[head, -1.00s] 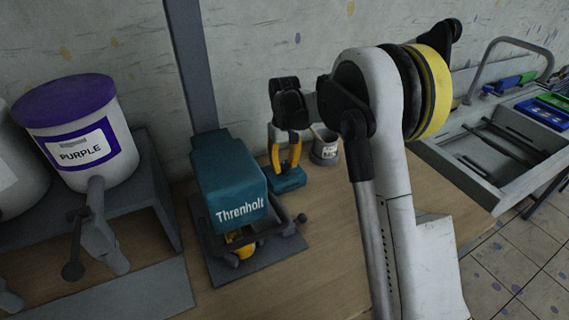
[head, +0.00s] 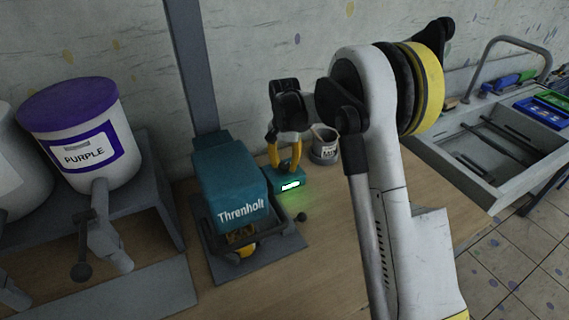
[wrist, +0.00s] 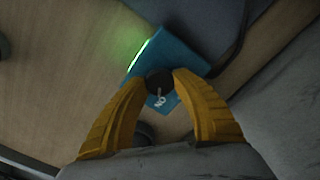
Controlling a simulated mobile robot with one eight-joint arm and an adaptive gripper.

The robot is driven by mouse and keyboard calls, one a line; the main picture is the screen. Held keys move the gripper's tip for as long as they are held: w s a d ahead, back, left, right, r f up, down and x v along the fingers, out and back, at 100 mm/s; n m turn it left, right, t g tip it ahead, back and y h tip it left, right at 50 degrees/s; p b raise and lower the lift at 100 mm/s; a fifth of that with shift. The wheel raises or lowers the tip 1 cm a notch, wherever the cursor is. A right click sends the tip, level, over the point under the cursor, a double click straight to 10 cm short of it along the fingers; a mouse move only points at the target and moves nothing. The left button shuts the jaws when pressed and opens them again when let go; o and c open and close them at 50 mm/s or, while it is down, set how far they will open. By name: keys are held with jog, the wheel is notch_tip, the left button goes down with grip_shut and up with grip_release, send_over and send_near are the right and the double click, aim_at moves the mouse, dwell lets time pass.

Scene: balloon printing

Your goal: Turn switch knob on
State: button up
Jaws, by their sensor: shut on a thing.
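The switch box (head: 289,180) is a small teal block on the wooden table, right of the teal Threnholt machine (head: 231,190). A green light glows on its front face, and the glow also shows in the wrist view on the box (wrist: 170,58). The dark knob (wrist: 159,82) sits on top of the box, with the label ON beside it. My gripper (head: 285,165) reaches down to the box with its yellow fingers. In the wrist view my gripper (wrist: 159,80) has its fingertips closed on both sides of the knob, partly hiding it.
A small grey cup (head: 325,150) stands close to the right of my gripper. The purple-lidded tank (head: 80,135) stands at the left. A grey sink or tray (head: 480,170) is at the right. The table front is clear.

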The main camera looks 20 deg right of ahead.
aim_at(285, 165)
jog(key=shift+m, duration=0.4)
jog(key=o, duration=1.2)
jog(key=shift+r, duration=0.1)
notch_tip(285, 165, up, 12)
jog(key=shift+f, duration=0.1)
